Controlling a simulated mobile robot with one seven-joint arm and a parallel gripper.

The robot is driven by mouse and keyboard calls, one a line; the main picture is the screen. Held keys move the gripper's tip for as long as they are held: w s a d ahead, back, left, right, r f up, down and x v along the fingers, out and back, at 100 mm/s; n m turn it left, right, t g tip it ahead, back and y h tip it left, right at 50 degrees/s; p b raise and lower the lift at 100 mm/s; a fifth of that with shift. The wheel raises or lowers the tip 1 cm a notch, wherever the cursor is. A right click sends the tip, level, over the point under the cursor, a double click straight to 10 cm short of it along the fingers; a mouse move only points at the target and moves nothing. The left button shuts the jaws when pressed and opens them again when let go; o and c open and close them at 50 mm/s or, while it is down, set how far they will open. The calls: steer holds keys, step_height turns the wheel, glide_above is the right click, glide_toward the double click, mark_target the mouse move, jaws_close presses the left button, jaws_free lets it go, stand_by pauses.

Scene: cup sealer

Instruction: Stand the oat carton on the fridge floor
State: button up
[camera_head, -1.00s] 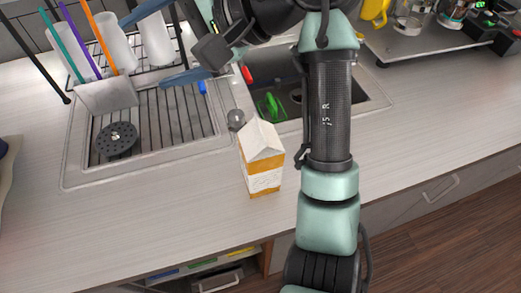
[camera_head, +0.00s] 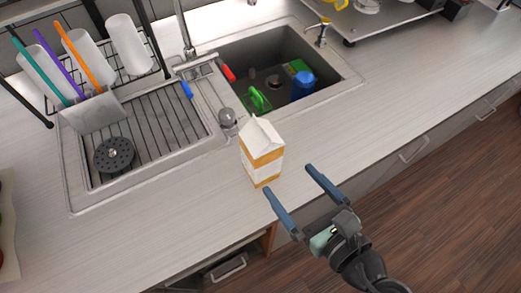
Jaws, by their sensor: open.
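The oat carton (camera_head: 263,152) is white with an orange-brown band and a gabled top. It stands upright on the counter near its front edge, in front of the sink. My gripper (camera_head: 296,192) is open and empty, its two blue fingers pointing up and left toward the carton. It is at the counter's front edge, to the right of and below the carton, and looks apart from it. The fridge and its floor cannot be made out; an open compartment under the counter (camera_head: 225,268) shows only in part.
Behind the carton are the sink (camera_head: 280,75), holding a blue cup (camera_head: 302,85) and green items, and a round metal knob (camera_head: 228,119). A drying rack with cups (camera_head: 105,50) stands at left. The counter (camera_head: 400,103) right of the carton is clear.

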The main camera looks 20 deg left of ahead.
mark_target(271, 157)
steer(key=p+x, duration=0.1)
steer(key=x, duration=0.5)
steer(key=shift+w+a+f+p, duration=0.15)
steer(key=shift+w+p, duration=0.05)
steer(key=shift+p, duration=0.1)
steer(key=p+x, duration=0.2)
steer(key=x, duration=0.3)
steer(key=shift+a, duration=0.3)
steer(key=shift+w+a+f, duration=0.2)
steer(key=shift+c, duration=0.3)
jaws_close()
steer(key=shift+w+r, duration=0.1)
steer(key=shift+r, duration=0.1)
